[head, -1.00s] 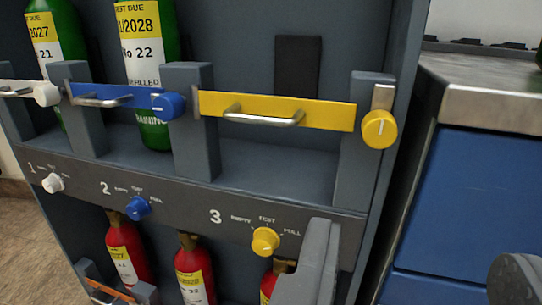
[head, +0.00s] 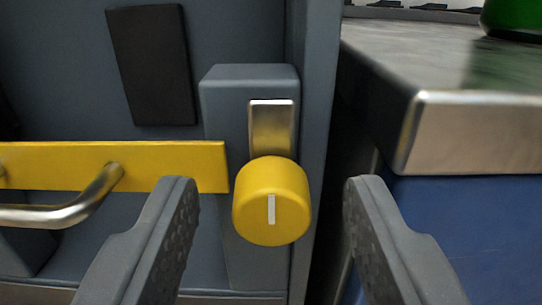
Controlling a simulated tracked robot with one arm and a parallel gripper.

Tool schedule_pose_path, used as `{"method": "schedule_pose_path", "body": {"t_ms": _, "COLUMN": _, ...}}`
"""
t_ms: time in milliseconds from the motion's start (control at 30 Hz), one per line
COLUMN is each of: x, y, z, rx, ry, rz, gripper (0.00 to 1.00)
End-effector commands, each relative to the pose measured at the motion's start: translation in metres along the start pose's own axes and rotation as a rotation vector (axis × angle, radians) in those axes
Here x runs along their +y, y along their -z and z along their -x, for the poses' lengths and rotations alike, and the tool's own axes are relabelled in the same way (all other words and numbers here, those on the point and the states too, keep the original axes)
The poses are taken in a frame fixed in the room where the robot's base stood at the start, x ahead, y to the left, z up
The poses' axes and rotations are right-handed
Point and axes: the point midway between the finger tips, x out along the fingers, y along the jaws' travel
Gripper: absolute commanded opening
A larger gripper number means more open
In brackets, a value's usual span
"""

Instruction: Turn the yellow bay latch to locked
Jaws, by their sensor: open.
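The yellow bay latch (head: 270,178) is a round yellow knob on the grey post at the right end of bay 3. Its white pointer line stands vertical on the knob's face. A metal plate (head: 271,125) shows on the post just above the knob. The yellow bar (head: 200,165) ends just left of the knob. My gripper (head: 265,195) is open, one finger left and one right of the knob in the picture. I see no contact between fingers and knob; the depth gap is hard to tell.
A metal bar handle (head: 75,207) sticks out from the yellow bar at left. A steel-topped bench (head: 470,115) with a blue front (head: 450,225) stands close on the right, behind the right finger. A dark panel (head: 150,65) is on the rack's back wall.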

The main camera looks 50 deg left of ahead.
Motion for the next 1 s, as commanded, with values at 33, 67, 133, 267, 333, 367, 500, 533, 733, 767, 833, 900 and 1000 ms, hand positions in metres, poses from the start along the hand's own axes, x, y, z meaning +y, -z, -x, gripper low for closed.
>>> {"method": "schedule_pose_path", "body": {"t_ms": 33, "x": -0.001, "y": -0.001, "z": -0.003, "rx": 0.000, "ry": 0.001, "rz": 0.000, "gripper": 0.46}}
{"method": "schedule_pose_path", "body": {"t_ms": 67, "x": -0.001, "y": -0.001, "z": -0.005, "rx": -0.001, "ry": 0.000, "rz": 0.000, "gripper": 0.46}}
{"method": "schedule_pose_path", "body": {"t_ms": 133, "x": 0.000, "y": -0.001, "z": -0.007, "rx": -0.002, "ry": -0.001, "rz": -0.001, "gripper": 0.46}}
{"method": "schedule_pose_path", "body": {"t_ms": 267, "x": 0.000, "y": -0.001, "z": -0.008, "rx": -0.003, "ry": -0.001, "rz": -0.001, "gripper": 0.46}}
{"method": "schedule_pose_path", "body": {"t_ms": 333, "x": 0.000, "y": -0.001, "z": -0.008, "rx": -0.003, "ry": -0.001, "rz": -0.001, "gripper": 0.46}}
{"method": "schedule_pose_path", "body": {"t_ms": 367, "x": 0.000, "y": -0.001, "z": -0.008, "rx": -0.003, "ry": -0.001, "rz": -0.001, "gripper": 0.46}}
{"method": "schedule_pose_path", "body": {"t_ms": 500, "x": 0.000, "y": -0.001, "z": -0.008, "rx": -0.002, "ry": -0.001, "rz": -0.001, "gripper": 0.32}}
{"method": "schedule_pose_path", "body": {"t_ms": 533, "x": 0.000, "y": -0.001, "z": -0.008, "rx": -0.003, "ry": -0.001, "rz": -0.001, "gripper": 0.23}}
{"method": "schedule_pose_path", "body": {"t_ms": 733, "x": 0.005, "y": 0.000, "z": -0.002, "rx": -0.001, "ry": -0.001, "rz": 0.000, "gripper": 0.01}}
{"method": "schedule_pose_path", "body": {"t_ms": 767, "x": 0.004, "y": -0.001, "z": -0.003, "rx": -0.001, "ry": -0.002, "rz": 0.000, "gripper": 0.01}}
{"method": "schedule_pose_path", "body": {"t_ms": 833, "x": 0.002, "y": -0.001, "z": -0.006, "rx": -0.002, "ry": -0.003, "rz": 0.005, "gripper": 0.01}}
{"method": "schedule_pose_path", "body": {"t_ms": 900, "x": 0.002, "y": -0.001, "z": -0.007, "rx": -0.002, "ry": -0.003, "rz": 0.016, "gripper": 0.01}}
{"method": "schedule_pose_path", "body": {"t_ms": 1000, "x": 0.001, "y": -0.001, "z": -0.008, "rx": -0.001, "ry": -0.003, "rz": 0.047, "gripper": 0.01}}
